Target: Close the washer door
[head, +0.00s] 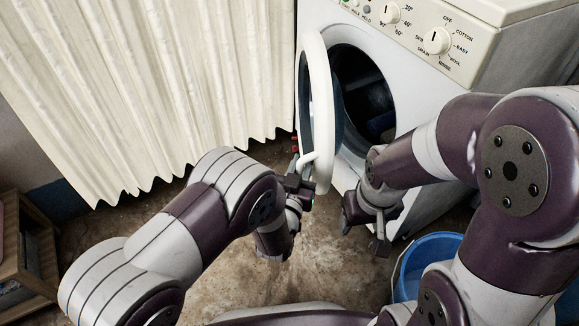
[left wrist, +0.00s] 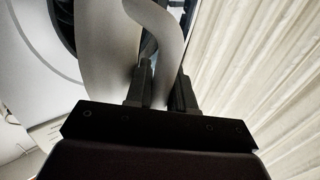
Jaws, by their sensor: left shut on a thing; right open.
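The washer (head: 440,90) is white, with dials on its top panel. Its round door (head: 318,105) stands wide open, swung out to the left of the dark drum opening (head: 366,90). My left gripper (head: 300,178) is at the lower edge of the door, shut on the door's rim or handle part. In the left wrist view, the two fingers (left wrist: 160,88) are on either side of a pale curved piece of the door (left wrist: 150,50). My right gripper (head: 365,222) is open and empty, low in front of the washer, to the right of the door.
A cream curtain (head: 150,80) hangs at the left, close to the open door. A blue bucket (head: 428,262) stands on the floor at the lower right, near my right arm. A wooden shelf (head: 30,250) is at the far left. The floor (head: 240,270) between is clear.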

